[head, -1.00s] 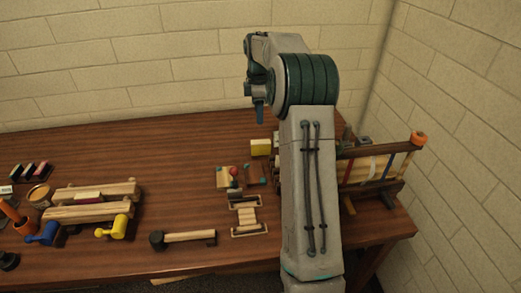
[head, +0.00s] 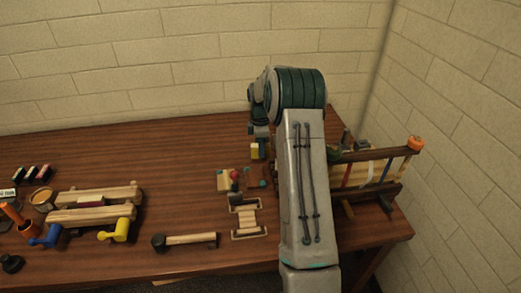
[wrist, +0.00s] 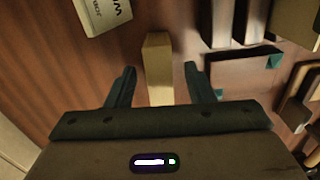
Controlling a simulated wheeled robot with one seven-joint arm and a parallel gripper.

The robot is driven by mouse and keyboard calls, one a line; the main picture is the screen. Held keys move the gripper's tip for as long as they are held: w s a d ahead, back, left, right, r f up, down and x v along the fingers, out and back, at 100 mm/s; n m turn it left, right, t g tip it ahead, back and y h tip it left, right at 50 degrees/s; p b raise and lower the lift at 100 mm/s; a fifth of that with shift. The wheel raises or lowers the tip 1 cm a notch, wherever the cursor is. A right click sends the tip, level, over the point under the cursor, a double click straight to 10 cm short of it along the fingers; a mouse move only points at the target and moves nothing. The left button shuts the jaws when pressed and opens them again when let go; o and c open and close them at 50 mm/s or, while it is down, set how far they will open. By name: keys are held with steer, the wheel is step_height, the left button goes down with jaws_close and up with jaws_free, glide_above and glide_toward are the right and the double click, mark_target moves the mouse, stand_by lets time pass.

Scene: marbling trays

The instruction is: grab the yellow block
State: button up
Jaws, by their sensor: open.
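The yellow block (head: 255,151) stands on the brown table in the head view, partly hidden by my gripper (head: 258,142). In the wrist view the block (wrist: 158,62) looks tan and upright in the picture, with its near end between the two dark fingers of my gripper (wrist: 159,72). The fingers are open, one on each side of the block, with a gap visible on both sides. My arm stands over the right part of the table and hides what lies behind it.
A white printed item (wrist: 103,14) lies upper left. In the head view, a red ball (head: 235,174) and a mallet (head: 185,240) are nearer the front. A wooden rack (head: 370,168) stands right.

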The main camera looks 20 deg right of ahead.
steer(key=shift+f, duration=0.2)
jaws_close()
